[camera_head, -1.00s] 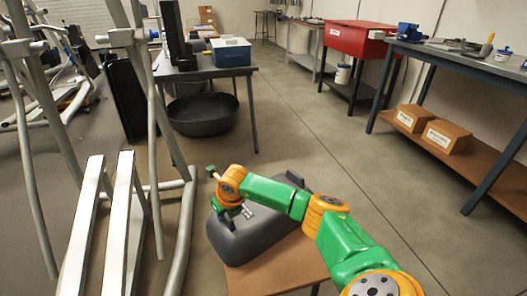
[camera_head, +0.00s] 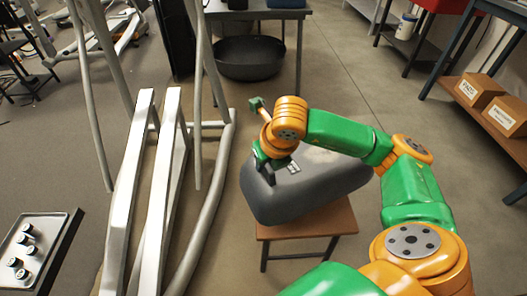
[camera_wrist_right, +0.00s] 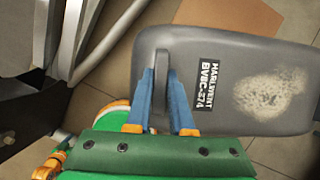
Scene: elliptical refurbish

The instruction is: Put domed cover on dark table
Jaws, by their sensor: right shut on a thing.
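The domed cover (camera_head: 300,185) is a dark grey rounded shell with a label and a pale worn patch. It is over a small wooden-topped stool (camera_head: 320,222) in the head view; I cannot tell if it touches it. My right gripper (camera_head: 272,172) is shut on the cover's upright handle. The right wrist view shows its blue fingers (camera_wrist_right: 163,95) either side of that handle, and the cover (camera_wrist_right: 225,55) with label and worn patch. The dark table (camera_head: 258,14) stands at the top, partly cut off. My left gripper is not in view.
Pale metal frame bars (camera_head: 150,190) stand close left of the cover. A large dark basin (camera_head: 250,62) lies under the dark table. A tray (camera_head: 65,250) with several small cylinders is at lower left. Shelf boxes (camera_head: 503,115) are at right. Floor between stool and dark table is clear.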

